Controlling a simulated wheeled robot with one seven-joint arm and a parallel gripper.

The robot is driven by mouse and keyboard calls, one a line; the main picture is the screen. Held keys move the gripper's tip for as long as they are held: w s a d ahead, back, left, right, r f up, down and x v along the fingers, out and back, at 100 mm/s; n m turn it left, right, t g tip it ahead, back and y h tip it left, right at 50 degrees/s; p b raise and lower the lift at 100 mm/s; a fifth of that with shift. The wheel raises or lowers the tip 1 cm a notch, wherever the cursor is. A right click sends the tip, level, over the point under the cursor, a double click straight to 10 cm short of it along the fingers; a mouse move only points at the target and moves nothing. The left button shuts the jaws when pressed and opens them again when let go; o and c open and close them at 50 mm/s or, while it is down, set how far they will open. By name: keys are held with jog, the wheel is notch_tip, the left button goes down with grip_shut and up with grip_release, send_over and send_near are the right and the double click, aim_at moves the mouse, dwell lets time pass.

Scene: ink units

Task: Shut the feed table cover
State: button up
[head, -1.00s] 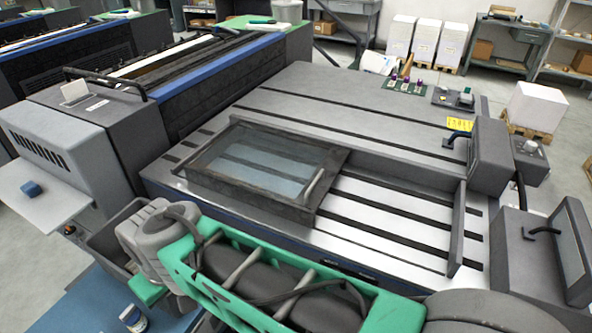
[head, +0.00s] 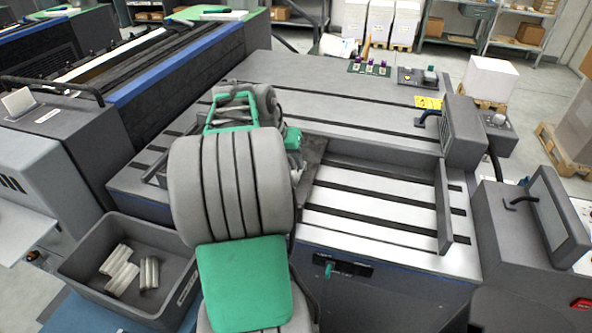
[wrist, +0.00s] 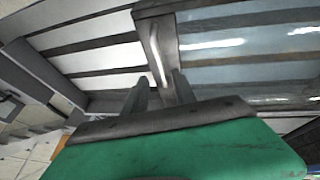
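The feed table cover is a dark frame with a clear pane. In the head view my arm hides most of it, and its right edge (head: 313,152) shows beside my gripper. In the wrist view its frame (wrist: 150,13) and clear pane (wrist: 245,45) show, with a pale bar handle (wrist: 156,52) on the frame. The cover lies over the left part of the slotted feed table (head: 360,205), leaving the bright right part bare. My gripper (wrist: 160,80) has its fingers apart at the near end of the handle. I cannot tell whether they touch it.
A grey upright plate (head: 444,207) and a grey block (head: 465,132) stand at the table's right side. A grey bin (head: 85,270) with pale pieces is at the lower left. A control box with a tilted screen (head: 553,218) stands at the right.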

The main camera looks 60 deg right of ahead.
aim_at(299, 174)
jog(key=x, duration=0.5)
jog(key=shift+d+f, duration=0.15)
jog(key=shift+f, duration=0.1)
grip_shut()
dwell(1.1)
